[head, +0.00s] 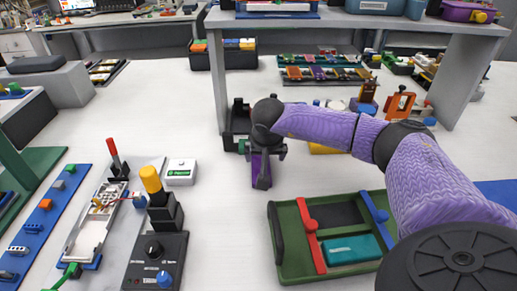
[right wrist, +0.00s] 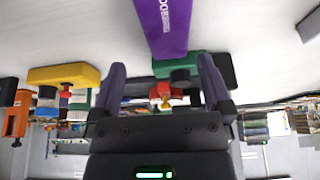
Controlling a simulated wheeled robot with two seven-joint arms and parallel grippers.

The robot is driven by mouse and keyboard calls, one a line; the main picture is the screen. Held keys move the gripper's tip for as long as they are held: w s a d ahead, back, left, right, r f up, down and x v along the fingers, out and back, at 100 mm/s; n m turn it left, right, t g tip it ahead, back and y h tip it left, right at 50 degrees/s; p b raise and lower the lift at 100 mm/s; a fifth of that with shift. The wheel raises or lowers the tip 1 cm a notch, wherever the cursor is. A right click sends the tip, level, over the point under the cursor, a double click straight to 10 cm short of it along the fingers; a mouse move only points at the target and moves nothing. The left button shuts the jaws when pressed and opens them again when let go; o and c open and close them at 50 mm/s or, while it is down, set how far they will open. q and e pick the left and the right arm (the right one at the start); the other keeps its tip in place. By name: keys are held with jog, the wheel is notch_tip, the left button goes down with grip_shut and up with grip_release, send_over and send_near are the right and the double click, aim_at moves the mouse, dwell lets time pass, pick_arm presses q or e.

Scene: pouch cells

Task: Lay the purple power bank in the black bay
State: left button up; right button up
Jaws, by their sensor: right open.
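The purple power bank (head: 261,171) is on the white table below my right gripper in the head view. Its labelled purple face (right wrist: 165,25) shows in the right wrist view, beyond the fingers. My right gripper (head: 263,148) is open, its fingers (right wrist: 160,80) spread apart; I cannot tell whether they straddle the bank. A green tray (head: 276,268) at the front right has an empty dark recess (head: 337,215), which may be the black bay, and a teal block (head: 350,249) below it. My left gripper is out of view.
A red bar (head: 312,235) and a blue bar (head: 374,214) cross the tray. A black control box (head: 155,262) with a yellow-topped lever stands left of it. A black holder (head: 238,118) stands behind my gripper. Clear table lies between control box and tray.

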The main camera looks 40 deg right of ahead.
jog(key=x, duration=0.1)
jog(key=b+x, duration=0.1)
jog(key=x, duration=0.1)
jog(key=a+b+x, duration=0.1)
jog(key=x, duration=0.1)
jog(key=shift+f, duration=0.2)
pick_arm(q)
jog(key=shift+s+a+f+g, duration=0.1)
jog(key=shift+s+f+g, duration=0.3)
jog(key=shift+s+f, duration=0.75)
pick_arm(e)
jog(key=shift+r, duration=0.1)
